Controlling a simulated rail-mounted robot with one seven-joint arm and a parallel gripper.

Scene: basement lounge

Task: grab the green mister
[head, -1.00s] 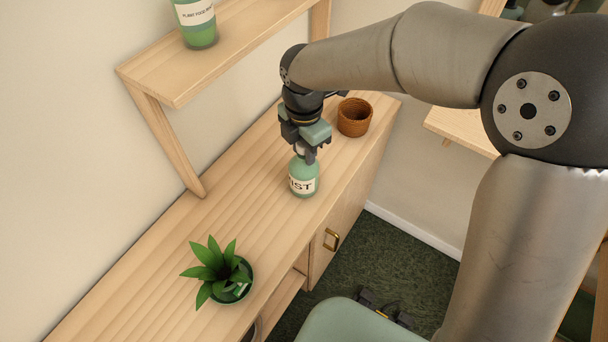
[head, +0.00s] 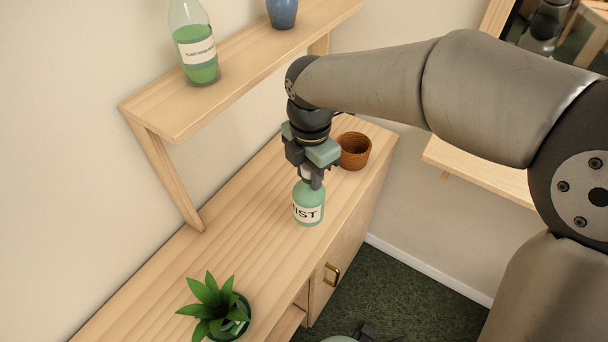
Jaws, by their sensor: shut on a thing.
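The green mister (head: 308,205) is a small rounded green bottle with a white label that reads "IST" where visible. It is upright, over the wooden cabinet top near its front edge. My gripper (head: 312,178) points down from above and is shut on the mister's neck. The fingers and gripper body hide the mister's top. I cannot tell whether its base touches the cabinet top.
A brown woven pot (head: 354,151) stands just behind my gripper. A potted green plant (head: 220,308) is at the near end of the cabinet top (head: 215,255). A wall shelf (head: 170,115) above holds a plant food bottle (head: 196,50) and a blue vase (head: 282,12).

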